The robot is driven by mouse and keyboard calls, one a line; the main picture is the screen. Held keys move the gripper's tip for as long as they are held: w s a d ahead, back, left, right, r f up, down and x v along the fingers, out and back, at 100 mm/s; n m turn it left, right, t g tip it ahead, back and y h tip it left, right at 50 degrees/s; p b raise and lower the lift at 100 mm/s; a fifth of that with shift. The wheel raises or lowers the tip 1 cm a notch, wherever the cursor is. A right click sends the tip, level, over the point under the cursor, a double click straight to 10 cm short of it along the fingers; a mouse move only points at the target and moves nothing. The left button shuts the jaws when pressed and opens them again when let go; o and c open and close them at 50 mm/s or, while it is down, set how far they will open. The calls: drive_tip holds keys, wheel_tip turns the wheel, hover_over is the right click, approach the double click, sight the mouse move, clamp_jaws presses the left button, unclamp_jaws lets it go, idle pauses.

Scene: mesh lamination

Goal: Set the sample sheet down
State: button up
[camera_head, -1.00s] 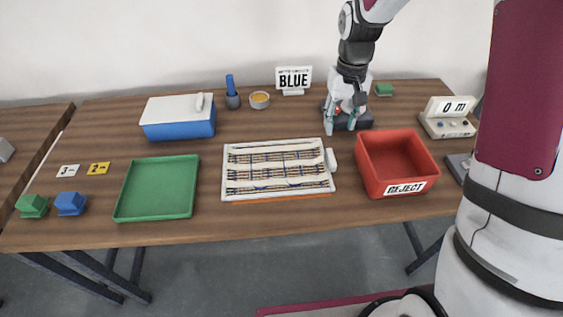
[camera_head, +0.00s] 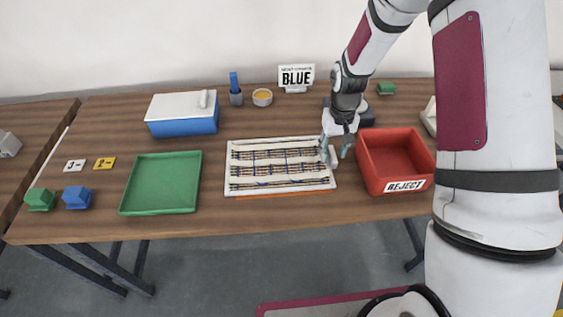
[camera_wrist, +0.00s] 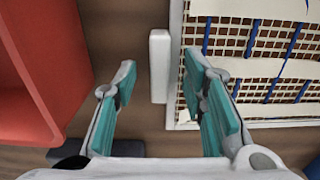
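A mesh sheet (camera_head: 279,167) with brown strands, blue threads and pale bands lies in a white frame (camera_head: 231,176) at the middle of the table. I cannot tell whether this is the sample sheet. A white handle (camera_wrist: 159,66) stands out beside the frame's right edge. My gripper (camera_head: 335,147) is over the handle, between the frame and the red bin. In the wrist view my gripper (camera_wrist: 161,72) is open, and the handle shows between its teal fingers, not visibly gripped. No sheet is in its fingers.
A red REJECT bin (camera_head: 405,180) stands close right of my gripper. A green tray (camera_head: 132,203) lies to the left. Behind are a blue box with a white lid (camera_head: 182,127), a small bowl (camera_head: 262,97) and a BLUE sign (camera_head: 296,77). Bare table separates tray and frame.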

clamp_jaws()
drive_tip(key=shift+r, duration=0.1)
idle(0.3)
